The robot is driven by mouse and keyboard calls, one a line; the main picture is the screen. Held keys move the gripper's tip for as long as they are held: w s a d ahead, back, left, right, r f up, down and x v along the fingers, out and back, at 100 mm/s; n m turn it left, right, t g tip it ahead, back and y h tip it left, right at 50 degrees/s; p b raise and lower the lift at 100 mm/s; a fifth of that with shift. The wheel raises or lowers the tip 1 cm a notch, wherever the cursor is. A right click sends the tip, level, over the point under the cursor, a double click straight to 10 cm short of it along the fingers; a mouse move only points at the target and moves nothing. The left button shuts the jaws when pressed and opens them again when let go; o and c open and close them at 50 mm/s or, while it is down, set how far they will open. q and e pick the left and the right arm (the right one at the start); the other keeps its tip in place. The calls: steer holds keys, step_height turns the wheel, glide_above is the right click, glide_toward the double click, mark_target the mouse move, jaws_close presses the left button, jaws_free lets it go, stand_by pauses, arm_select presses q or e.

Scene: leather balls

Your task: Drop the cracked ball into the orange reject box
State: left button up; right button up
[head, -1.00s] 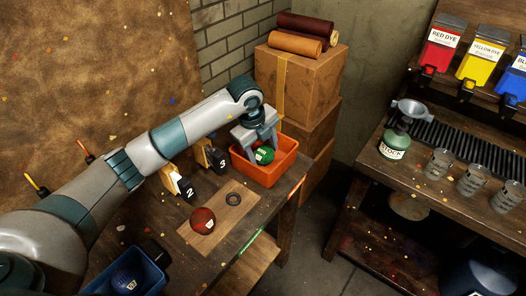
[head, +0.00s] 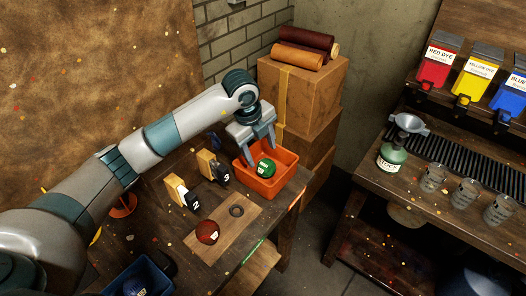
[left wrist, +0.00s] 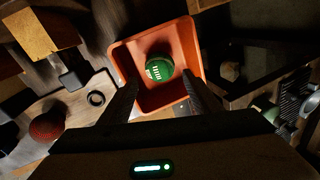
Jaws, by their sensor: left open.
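A dark green ball (head: 266,168) with white marking lies inside the orange box (head: 289,180); in the left wrist view the ball (left wrist: 160,67) rests towards the box's far side. My left gripper (head: 261,150) is open just above the ball, its fingers apart and empty. In the left wrist view its fingers (left wrist: 163,97) reach over the orange box (left wrist: 190,38). A red-brown ball (head: 207,232) with a white mark sits on a wooden board. I cannot make out a crack on any ball. My right gripper is out of view.
The wooden board (head: 237,226) carries a dark ring (head: 236,211). Number blocks 2 (head: 190,198) and 3 (head: 222,174) stand left of the box. A blue bin (head: 158,281) holds a blue ball (head: 134,286). Cardboard boxes (head: 300,95) are stacked behind.

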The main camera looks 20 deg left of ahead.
arm_select(q)
steer(key=shift+p+v, duration=0.85)
steer(key=shift+v, duration=1.15)
